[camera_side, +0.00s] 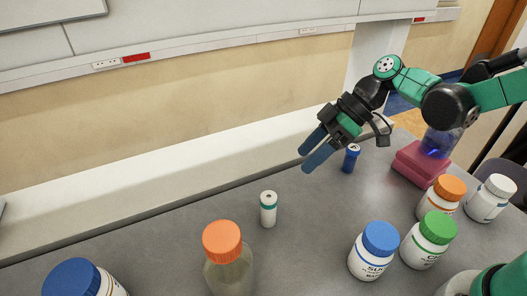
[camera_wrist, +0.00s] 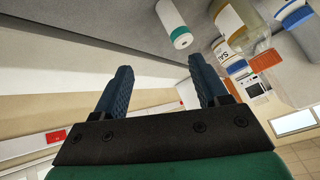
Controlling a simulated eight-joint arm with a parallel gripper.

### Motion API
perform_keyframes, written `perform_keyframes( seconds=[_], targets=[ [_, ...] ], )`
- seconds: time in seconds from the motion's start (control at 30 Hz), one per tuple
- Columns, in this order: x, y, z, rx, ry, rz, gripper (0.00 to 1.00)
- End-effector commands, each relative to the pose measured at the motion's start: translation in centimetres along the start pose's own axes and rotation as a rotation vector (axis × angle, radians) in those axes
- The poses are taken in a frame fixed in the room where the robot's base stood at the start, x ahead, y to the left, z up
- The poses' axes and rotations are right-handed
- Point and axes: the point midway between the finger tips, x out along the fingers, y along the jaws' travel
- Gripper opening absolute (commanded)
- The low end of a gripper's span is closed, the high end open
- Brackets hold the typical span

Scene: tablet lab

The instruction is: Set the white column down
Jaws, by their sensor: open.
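The white column (camera_side: 268,209), a small white cylinder with a teal band near its top, stands upright on the grey table. My gripper (camera_side: 306,160) is in the air above and to the right of it, apart from it. The two blue fingers are open with nothing between them. In the wrist view the white column (camera_wrist: 172,18) lies past the gap between the fingertips (camera_wrist: 160,68), touching neither finger. Its far end is cut off by the frame edge there.
An orange-capped bottle (camera_side: 227,262) is in front of the column. Blue-capped (camera_side: 374,251) and green-capped (camera_side: 428,240) jars stand at right, near a pink block (camera_side: 418,165).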

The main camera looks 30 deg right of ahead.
Motion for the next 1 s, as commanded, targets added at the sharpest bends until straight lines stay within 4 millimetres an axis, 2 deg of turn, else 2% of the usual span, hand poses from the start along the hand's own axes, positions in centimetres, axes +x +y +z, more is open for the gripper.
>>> perform_keyframes(
  seconds=[0.2,0.43,0.63,1.0],
  targets=[
    [-4.5,-0.9,2.6,0.368,-0.069,0.379,0.67],
    [-8.2,-1.4,5.7,0.609,0.021,0.717,0.67],
    [-9.5,-1.4,6.7,0.679,0.093,0.833,0.67],
    [-9.6,-1.4,6.8,0.686,0.101,0.843,0.67]
  ],
)
